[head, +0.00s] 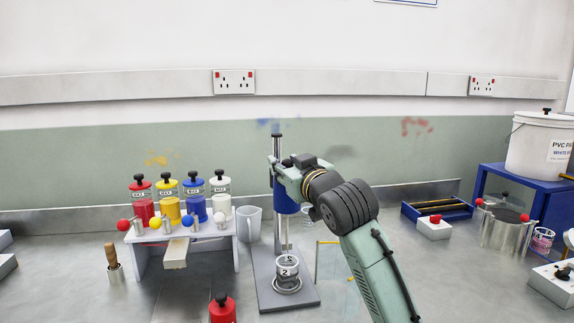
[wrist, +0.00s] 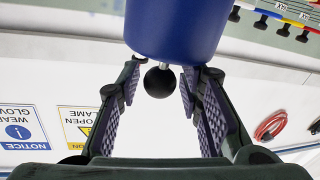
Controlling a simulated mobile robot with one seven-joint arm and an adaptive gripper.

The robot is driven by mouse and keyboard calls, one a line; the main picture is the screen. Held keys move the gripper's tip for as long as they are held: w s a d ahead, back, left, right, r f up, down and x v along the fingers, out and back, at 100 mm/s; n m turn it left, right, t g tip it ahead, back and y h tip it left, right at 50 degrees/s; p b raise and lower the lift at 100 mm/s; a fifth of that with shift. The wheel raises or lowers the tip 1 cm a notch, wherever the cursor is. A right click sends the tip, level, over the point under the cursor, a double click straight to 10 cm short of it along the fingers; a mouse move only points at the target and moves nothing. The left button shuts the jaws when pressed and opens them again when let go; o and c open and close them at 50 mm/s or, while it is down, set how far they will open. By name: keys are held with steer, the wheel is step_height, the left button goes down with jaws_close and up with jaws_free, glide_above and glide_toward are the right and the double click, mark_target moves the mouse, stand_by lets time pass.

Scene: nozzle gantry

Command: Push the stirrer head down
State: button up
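The stirrer stands in the middle of the head view, with an upright metal post on a grey base plate (head: 270,295). Its blue stirrer head (head: 286,200) is up on the post, well above a clear cup (head: 288,268) marked 2. My gripper (wrist: 160,76) is open at the top of the head. In the wrist view the blue head (wrist: 175,28) fills the top middle, and a black ball knob (wrist: 160,82) shows between the two spread fingers. I see no finger closed on it; contact is unclear. My wrist hides part of the stirrer in the head view.
A white rack (head: 215,240) with several coloured bottles and a white jug (head: 248,224) stand left of the stirrer. A red-topped bottle (head: 222,308) is in front. A blue tray (head: 437,208), metal pots (head: 507,230) and a white bucket (head: 540,143) stand right.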

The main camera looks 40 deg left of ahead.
jaws_close()
stand_by(0.5)
